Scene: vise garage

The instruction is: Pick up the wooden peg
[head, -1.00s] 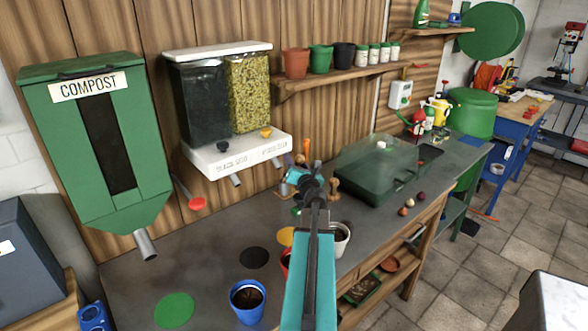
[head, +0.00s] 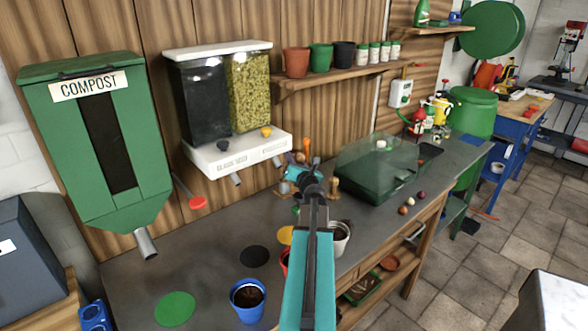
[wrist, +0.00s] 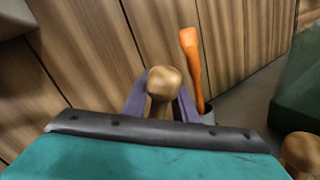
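A wooden peg (wrist: 163,84) with a rounded head stands in the middle of the wrist view. The purple fingers of my gripper (wrist: 163,106) flank it closely on both sides, with no clear gap, and look shut on it. The lower part of the peg is hidden behind the dark edge of my gripper. In the head view my gripper (head: 297,172) is low over the back of the workbench, and the arm covers much of the spot. Another wooden peg-like piece (head: 334,186) stands just right of it, and also shows at the lower right in the wrist view (wrist: 302,151).
An orange-handled tool (wrist: 192,62) stands in a dark cup just behind the peg, near the wooden wall. A green clear-lidded box (head: 378,170) is to the right. Pots, including a blue one (head: 247,299), stand in front. The white seed dispenser (head: 237,154) is at the left.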

